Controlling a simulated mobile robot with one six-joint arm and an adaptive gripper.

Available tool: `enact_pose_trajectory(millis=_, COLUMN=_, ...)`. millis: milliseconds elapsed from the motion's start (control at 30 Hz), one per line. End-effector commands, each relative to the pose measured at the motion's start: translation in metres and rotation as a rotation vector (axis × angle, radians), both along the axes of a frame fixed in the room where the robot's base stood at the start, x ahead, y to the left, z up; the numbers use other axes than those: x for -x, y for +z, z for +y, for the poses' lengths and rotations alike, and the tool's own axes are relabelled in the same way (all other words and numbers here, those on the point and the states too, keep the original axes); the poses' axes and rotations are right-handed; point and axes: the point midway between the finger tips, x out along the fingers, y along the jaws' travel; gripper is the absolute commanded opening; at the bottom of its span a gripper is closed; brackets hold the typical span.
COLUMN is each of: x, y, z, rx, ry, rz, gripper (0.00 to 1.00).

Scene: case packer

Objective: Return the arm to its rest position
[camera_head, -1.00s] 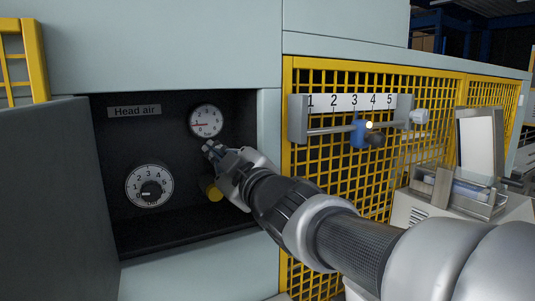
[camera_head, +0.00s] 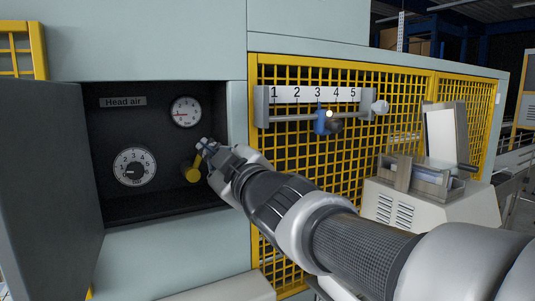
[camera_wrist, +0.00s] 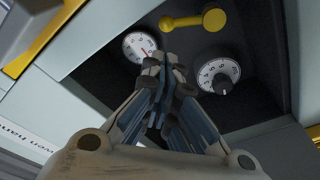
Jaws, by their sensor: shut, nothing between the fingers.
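My gripper (camera_head: 206,147) is at the right side of the open "Head air" cabinet recess (camera_head: 150,205), shut and empty. My arm reaches to it from the lower right. In the wrist view my gripper (camera_wrist: 168,62) points into the recess, its fingertips together between a gauge (camera_wrist: 142,47) and a dial (camera_wrist: 219,76). In the head view the gauge (camera_head: 186,112) is at the upper right of the recess, and the numbered dial (camera_head: 134,167) is at the left. A yellow handle (camera_head: 192,171) is just below my fingertips; it also shows in the wrist view (camera_wrist: 213,20).
The grey cabinet door (camera_head: 45,185) stands open at the left. Right of the recess is a yellow mesh guard (camera_head: 285,160) with a 1-to-5 scale (camera_head: 313,94) and a blue slider (camera_head: 321,122) near 3. A grey machine with a tray (camera_head: 430,178) stands at the right.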

Motion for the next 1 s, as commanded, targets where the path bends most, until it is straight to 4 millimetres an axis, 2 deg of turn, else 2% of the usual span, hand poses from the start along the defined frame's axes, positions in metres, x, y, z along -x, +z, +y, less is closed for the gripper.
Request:
enact_pose_trajectory(millis=233, x=0.000, y=-0.006, z=-0.006, rx=0.000, ry=-0.015, rz=0.014, gripper=0.00)
enact_pose_trajectory(millis=267, x=0.000, y=-0.011, z=-0.011, rx=-0.002, ry=-0.028, rz=0.026, gripper=0.00)
enact_pose_trajectory(millis=367, x=-0.001, y=-0.041, z=-0.042, rx=-0.009, ry=-0.109, rz=0.105, gripper=0.00)
enact_pose_trajectory(millis=467, x=0.006, y=-0.090, z=-0.089, rx=-0.025, ry=-0.232, rz=0.236, gripper=0.00)
enact_pose_trajectory(millis=600, x=0.033, y=-0.171, z=-0.157, rx=-0.062, ry=-0.413, rz=0.449, gripper=0.00)
enact_pose_trajectory(millis=667, x=0.050, y=-0.206, z=-0.183, rx=-0.080, ry=-0.485, rz=0.542, gripper=0.00)
enact_pose_trajectory(millis=800, x=0.100, y=-0.288, z=-0.231, rx=-0.131, ry=-0.634, rz=0.759, gripper=0.00)
enact_pose_trajectory(millis=867, x=0.126, y=-0.323, z=-0.247, rx=-0.156, ry=-0.692, rz=0.853, gripper=0.00)
enact_pose_trajectory(millis=1000, x=0.191, y=-0.402, z=-0.272, rx=-0.213, ry=-0.809, rz=1.073, gripper=0.00)
